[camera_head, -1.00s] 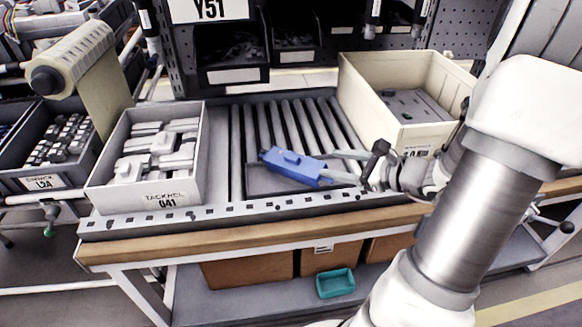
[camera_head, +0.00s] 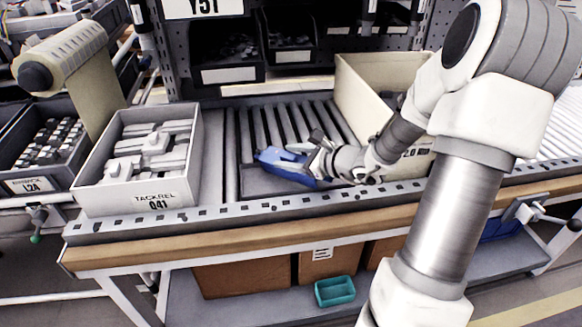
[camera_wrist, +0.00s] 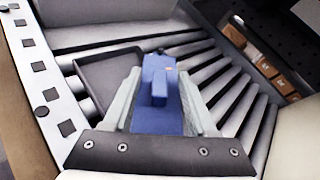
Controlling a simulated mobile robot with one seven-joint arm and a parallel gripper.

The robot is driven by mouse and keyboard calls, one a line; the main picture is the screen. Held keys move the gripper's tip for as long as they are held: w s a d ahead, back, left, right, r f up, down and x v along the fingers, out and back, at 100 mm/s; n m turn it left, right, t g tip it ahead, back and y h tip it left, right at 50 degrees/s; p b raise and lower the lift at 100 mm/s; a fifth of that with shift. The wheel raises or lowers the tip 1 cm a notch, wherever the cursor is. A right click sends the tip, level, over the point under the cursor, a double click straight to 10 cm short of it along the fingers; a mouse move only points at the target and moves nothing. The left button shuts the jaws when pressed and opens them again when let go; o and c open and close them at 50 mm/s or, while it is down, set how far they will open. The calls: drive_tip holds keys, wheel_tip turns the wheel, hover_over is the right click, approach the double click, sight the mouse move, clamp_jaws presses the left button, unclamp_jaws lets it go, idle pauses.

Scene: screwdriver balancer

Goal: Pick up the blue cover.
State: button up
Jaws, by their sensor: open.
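The blue cover (camera_head: 275,159) lies on a shallow dark tray (camera_head: 252,182) on the roller conveyor in the head view. My gripper (camera_head: 303,155) is at the right part of the cover and hides some of it. In the wrist view, the cover (camera_wrist: 154,82) lies lengthwise between the two grey fingers of my gripper (camera_wrist: 158,85), one on each side. The jaws are open. I cannot tell whether either finger touches the cover.
A grey box (camera_head: 83,190) of white parts stands left of the tray. A cream bin (camera_head: 352,95) stands to the right, partly behind my arm. Bare rollers (camera_head: 285,122) lie behind the tray. A perforated rail (camera_head: 230,213) runs along the front edge.

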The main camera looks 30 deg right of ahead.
clamp_jaws()
idle(0.3)
idle(0.3)
